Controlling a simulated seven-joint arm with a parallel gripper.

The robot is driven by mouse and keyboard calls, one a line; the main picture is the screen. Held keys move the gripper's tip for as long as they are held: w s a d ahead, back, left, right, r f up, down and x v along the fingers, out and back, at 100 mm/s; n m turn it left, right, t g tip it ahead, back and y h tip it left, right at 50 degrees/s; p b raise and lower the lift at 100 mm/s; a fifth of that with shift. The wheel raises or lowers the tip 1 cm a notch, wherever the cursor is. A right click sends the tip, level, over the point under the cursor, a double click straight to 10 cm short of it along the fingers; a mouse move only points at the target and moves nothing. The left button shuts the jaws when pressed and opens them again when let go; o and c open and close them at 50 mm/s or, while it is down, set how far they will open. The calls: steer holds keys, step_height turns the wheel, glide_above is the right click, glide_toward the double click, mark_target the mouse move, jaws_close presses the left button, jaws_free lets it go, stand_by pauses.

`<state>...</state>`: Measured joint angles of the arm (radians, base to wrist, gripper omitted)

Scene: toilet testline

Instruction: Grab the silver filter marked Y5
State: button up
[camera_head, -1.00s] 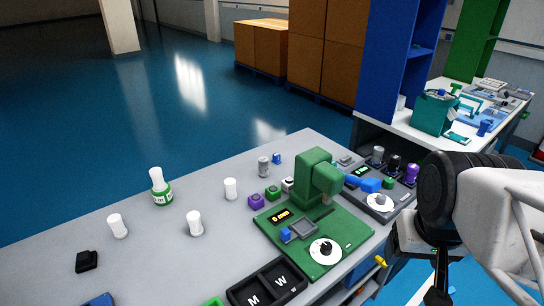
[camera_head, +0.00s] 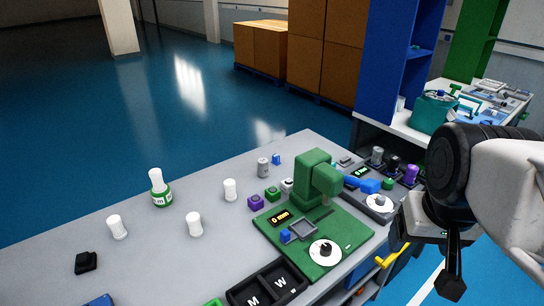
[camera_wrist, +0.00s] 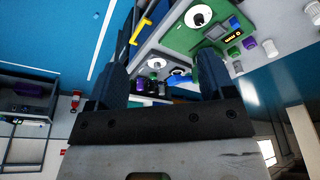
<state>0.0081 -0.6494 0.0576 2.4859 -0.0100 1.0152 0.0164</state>
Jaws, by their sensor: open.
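A silver cylinder (camera_head: 263,167) stands upright on the grey table behind the green device, beside a small blue cube. It also shows in the wrist view (camera_wrist: 270,48). Another grey-silver cylinder (camera_head: 377,155) stands in a row with a black one (camera_head: 393,163) and a purple one (camera_head: 411,173) at the table's right end. I cannot read a Y5 mark on either silver cylinder. My gripper (camera_wrist: 161,68) is open and empty, its two dark fingers spread apart. In the head view it is off the table's right side, away from both silver cylinders.
The green device (camera_head: 315,225) with a white dial stands on the table's right part. White cylinders (camera_head: 230,189) and a green-white bottle (camera_head: 160,188) stand to the left. A black tray (camera_head: 267,288) lies in front. A yellow handle (camera_head: 394,256) sticks out at the table's side.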

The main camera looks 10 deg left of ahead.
steer(key=w+r+n+t+h, duration=0.1)
steer(key=w+r+n+h, duration=0.2)
steer(key=w, duration=0.5)
steer(key=w+r+n+t, duration=0.1)
steer(key=w+r+n, duration=0.1)
steer(key=w+n, duration=0.4)
steer(key=n+t+y, duration=0.2)
steer(key=n+t, duration=0.7)
steer(key=n, duration=1.7)
glide_above(263, 165)
steer(key=s, duration=0.5)
step_height(263, 165, down, 4)
steer(key=f, duration=2.9)
steer(key=shift+s+a+f, duration=0.15)
steer(key=shift+a+f, duration=0.05)
steer(key=shift+a, duration=0.05)
steer(key=shift+x, duration=1.3)
